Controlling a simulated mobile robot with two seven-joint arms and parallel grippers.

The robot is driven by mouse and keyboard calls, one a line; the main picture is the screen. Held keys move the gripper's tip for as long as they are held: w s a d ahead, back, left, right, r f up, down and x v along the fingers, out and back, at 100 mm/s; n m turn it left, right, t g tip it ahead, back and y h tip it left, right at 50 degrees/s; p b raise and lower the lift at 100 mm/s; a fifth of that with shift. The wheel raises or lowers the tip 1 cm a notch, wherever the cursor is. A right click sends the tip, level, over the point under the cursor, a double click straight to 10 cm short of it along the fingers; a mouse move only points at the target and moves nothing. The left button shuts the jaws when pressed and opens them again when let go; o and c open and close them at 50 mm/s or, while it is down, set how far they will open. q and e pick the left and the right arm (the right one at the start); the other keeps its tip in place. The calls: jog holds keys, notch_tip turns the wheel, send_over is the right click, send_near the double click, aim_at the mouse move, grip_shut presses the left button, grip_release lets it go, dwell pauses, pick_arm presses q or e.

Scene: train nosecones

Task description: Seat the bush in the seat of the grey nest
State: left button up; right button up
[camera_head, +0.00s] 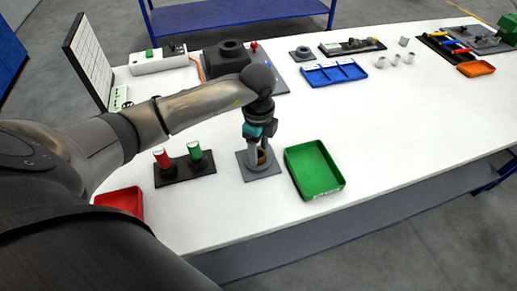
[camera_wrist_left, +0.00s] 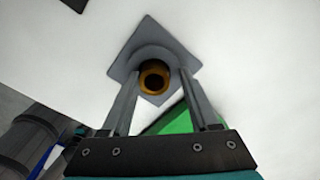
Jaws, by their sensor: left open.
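The grey nest (camera_head: 263,173) is a square plate with a raised round seat, at the middle front of the table. It also shows in the left wrist view (camera_wrist_left: 127,58). The brass-coloured bush (camera_wrist_left: 155,67) is a ring with a dark hole, at the nest's round seat; how deep it sits I cannot tell. A bit of it shows in the head view (camera_head: 263,157). My left gripper (camera_head: 260,150) points down over the nest. Its fingers (camera_wrist_left: 158,74) are open, one on each side of the bush; contact is unclear. My right gripper is not in view.
A green tray (camera_head: 314,170) stands close right of the nest. A dark stand (camera_head: 184,171) with a red and a green cup is left of it. A red tray (camera_head: 120,203) lies farther left. A grey machine (camera_head: 230,60) and a blue tray (camera_head: 333,73) are behind.

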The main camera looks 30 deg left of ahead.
pick_arm(q)
jog(key=shift+s+d+f+g, duration=0.3)
jog(key=shift+s+f, duration=0.3)
jog(key=shift+f, duration=0.15)
notch_tip(320, 180, up, 14)
jog(key=p, duration=0.2)
jog(key=shift+w+a+f, duration=0.15)
jog(key=shift+w+a, duration=0.05)
jog(key=shift+a, duration=0.05)
